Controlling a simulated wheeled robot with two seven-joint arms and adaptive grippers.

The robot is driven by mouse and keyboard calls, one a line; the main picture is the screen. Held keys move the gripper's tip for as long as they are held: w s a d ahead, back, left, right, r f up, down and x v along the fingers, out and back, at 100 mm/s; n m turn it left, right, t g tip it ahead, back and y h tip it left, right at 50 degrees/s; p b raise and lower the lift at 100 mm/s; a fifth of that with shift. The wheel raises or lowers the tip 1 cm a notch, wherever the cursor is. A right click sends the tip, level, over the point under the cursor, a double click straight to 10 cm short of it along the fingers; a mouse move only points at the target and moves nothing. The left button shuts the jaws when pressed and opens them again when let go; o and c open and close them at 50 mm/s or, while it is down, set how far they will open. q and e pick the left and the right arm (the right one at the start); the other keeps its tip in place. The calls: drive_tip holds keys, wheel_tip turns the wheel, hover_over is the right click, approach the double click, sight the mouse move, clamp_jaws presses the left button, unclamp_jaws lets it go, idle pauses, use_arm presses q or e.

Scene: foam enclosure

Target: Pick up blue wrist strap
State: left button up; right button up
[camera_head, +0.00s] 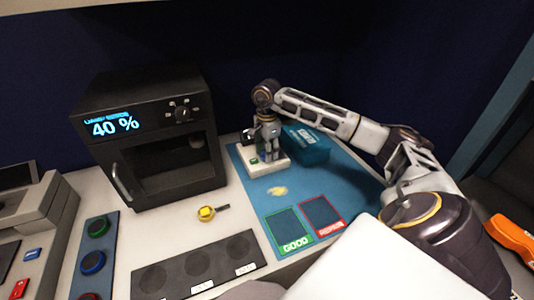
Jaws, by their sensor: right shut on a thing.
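My right gripper (267,150) reaches down over a small white block (265,166) at the back left of the blue mat (257,209). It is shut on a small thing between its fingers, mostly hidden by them. A bit of blue shows at the fingertips, but I cannot tell whether it is the blue wrist strap. I cannot make out the strap clearly anywhere else. My left gripper is not in view.
A teal box (308,147) stands right of the gripper. A dark oven-like machine (155,140) reading 40 % stands at left. A yellow item (207,213), a dark tray (195,268), green GOOD (290,230) and red (322,215) panels lie in front. The mat's middle holds a small yellowish thing (278,191).

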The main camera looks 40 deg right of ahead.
wheel_tip(320, 180, up, 7)
drive_tip(key=shift+r, duration=0.85)
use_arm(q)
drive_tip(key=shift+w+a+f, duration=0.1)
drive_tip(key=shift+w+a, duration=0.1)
use_arm(e)
drive_tip(key=shift+r, duration=0.3)
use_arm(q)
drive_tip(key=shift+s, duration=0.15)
